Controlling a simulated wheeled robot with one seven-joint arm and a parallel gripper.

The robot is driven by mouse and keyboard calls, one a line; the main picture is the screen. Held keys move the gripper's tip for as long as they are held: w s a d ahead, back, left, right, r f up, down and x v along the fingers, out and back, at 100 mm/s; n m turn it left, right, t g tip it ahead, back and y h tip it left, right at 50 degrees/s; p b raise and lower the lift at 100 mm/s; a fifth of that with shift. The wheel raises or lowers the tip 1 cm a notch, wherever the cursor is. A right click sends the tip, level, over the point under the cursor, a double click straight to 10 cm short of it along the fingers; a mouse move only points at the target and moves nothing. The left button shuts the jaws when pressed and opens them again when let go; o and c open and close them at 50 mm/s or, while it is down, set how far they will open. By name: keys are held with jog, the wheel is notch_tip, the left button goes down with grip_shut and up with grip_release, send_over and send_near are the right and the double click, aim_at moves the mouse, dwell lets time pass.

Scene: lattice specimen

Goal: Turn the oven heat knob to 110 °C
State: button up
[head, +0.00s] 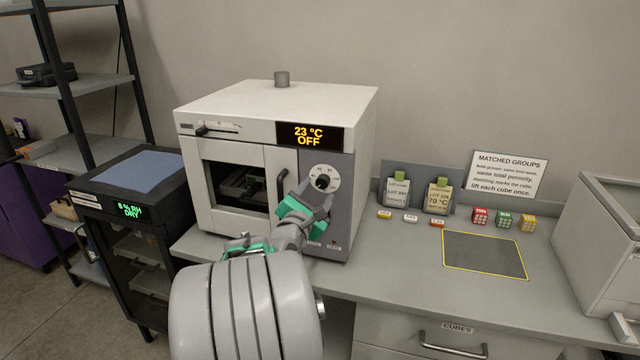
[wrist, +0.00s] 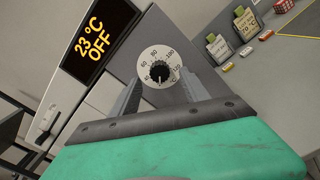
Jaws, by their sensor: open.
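The white oven (head: 262,98) stands on the bench with its door closed. Its display (head: 310,135) reads 23 °C OFF, and the same display (wrist: 100,38) shows large in the wrist view. The heat knob (wrist: 160,72) is a black knob on a white round dial with numbers, on the grey panel; it also shows in the head view (head: 323,182). My gripper (wrist: 168,92) is open, with one finger on each side of the knob. I cannot tell whether the fingers touch it. In the head view my gripper (head: 308,195) is in front of the panel just below the dial.
The bench front is mostly clear.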

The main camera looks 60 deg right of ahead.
aim_at(322, 184)
jog(key=d, duration=0.3)
jog(key=shift+w+d, duration=0.3)
jog(key=shift+d, duration=0.1)
grip_shut()
